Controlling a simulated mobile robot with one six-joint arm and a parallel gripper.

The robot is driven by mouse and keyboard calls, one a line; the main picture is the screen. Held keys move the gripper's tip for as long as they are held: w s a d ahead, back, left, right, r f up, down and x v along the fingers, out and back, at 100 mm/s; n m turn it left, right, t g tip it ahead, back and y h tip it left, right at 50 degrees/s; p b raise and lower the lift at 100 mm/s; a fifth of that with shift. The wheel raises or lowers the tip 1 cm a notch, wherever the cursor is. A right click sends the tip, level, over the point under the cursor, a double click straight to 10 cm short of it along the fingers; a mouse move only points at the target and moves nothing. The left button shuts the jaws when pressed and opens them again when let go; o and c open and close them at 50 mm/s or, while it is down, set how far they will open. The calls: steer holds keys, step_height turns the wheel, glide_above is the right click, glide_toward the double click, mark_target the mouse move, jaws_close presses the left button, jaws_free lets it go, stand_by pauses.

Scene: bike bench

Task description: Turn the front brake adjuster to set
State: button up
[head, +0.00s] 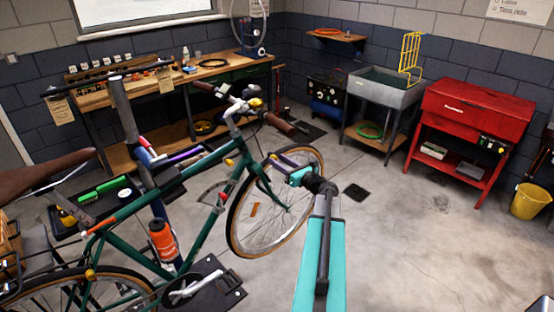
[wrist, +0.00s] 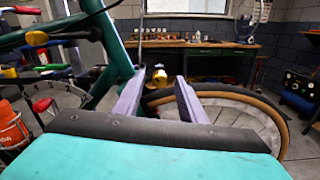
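The green bike (head: 140,262) is held at a work stand, with its front wheel (head: 240,225) toward the middle of the room. The front wheel also shows in the wrist view (wrist: 283,128). My gripper (head: 284,165) is beside the upper part of the front wheel in the head view. In the wrist view its two pale purple fingers (wrist: 158,95) are apart, with nothing visibly held between them. A small yellow thing (wrist: 160,77) shows beyond the gap; I cannot tell what it is. The front brake adjuster cannot be made out for sure in either view.
The handlebar with brown grips (head: 278,124) stands above the wheel. The green frame tube (wrist: 112,55) is close on the left in the wrist view. A workbench (head: 180,90) is behind, with a sink (head: 388,90) and red cabinet (head: 470,110) to the right. The right floor is mostly clear.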

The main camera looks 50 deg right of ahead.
steer(key=shift+w, duration=0.55)
steer(key=shift+c, duration=0.3)
